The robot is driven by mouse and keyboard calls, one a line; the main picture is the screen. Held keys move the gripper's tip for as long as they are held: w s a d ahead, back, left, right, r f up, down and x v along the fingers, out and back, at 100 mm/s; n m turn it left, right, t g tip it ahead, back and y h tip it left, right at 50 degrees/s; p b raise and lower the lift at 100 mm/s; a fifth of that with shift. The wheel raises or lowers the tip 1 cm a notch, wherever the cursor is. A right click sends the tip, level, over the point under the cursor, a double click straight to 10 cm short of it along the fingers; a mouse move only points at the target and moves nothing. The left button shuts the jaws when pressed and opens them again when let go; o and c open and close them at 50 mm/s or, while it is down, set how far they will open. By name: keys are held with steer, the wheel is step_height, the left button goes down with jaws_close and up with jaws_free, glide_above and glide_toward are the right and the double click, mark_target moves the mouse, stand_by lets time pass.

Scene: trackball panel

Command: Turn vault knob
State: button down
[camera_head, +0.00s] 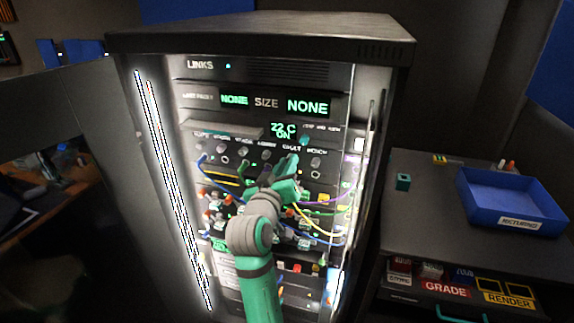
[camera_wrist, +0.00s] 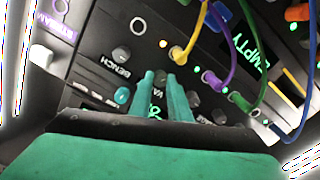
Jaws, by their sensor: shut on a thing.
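My gripper (camera_head: 284,167) reaches up to a row of small knobs on the front of the rack. In the wrist view my gripper's (camera_wrist: 161,78) two green fingers are shut on the dark vault knob (camera_wrist: 159,77), one finger on each side. A label starting "VA" shows between the fingers; the rest is covered. In the head view the gripper hides this knob. The bench knob (camera_wrist: 121,53), dark and round, sits beside the fingers with its "BENCH" label, apart from them. Which way the vault knob points cannot be told.
The rack (camera_head: 260,36) carries displays reading "NONE" above the knobs. Coloured cables hang below them, near the gripper. A teal knob (camera_wrist: 122,95) is left of the fingers in the wrist view. A blue tray (camera_head: 500,222) stands on the right-hand counter.

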steer(key=m, duration=1.4)
steer(key=shift+f, duration=0.1)
stand_by(0.4)
steer(key=c, duration=1.7)
jaws_free()
steer(key=shift+o, duration=0.2)
steer(key=shift+s, duration=0.1)
steer(key=v, duration=1)
steer(key=shift+s+a, duration=0.15)
steer(key=shift+s, duration=0.2)
